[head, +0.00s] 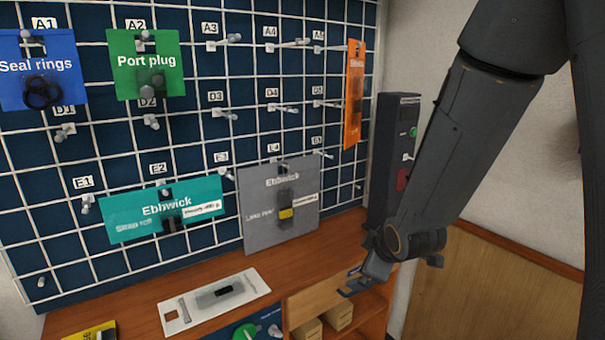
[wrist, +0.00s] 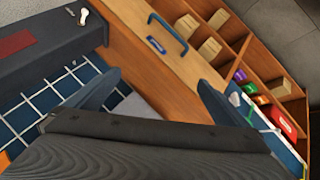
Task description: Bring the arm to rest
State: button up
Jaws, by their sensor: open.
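My gripper (head: 352,282) hangs from my dark arm at the right of the head view, in front of the bench's right part, pointing down and left. In the wrist view, the two blue-grey fingers of my gripper (wrist: 158,88) stand wide apart. The gap between them is empty. A wooden panel (wrist: 160,55) with a blue handle and a blue label lies beyond the fingertips. Contact with the bench does not show.
A dark upright box (head: 388,150) with green and red parts stands right of the blue pegboard (head: 200,100). Cards hang on its hooks. A white plate (head: 245,292) lies on the wooden bench (head: 130,305). Open shelves (wrist: 240,20) hold wooden blocks.

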jog(key=s+d+r+m+g+p, duration=0.1)
jog(key=s+m+g, duration=0.3)
jog(key=s, duration=0.7)
jog(key=s+d+r+m+g+h+p, duration=0.1)
jog(key=s+m+g, duration=0.3)
jog(key=s+m, duration=0.4)
jog(key=s+d+r+p, duration=0.1)
jog(key=s, duration=0.3)
jog(key=shift+d, duration=0.35)
jog(key=shift+c, duration=0.4)
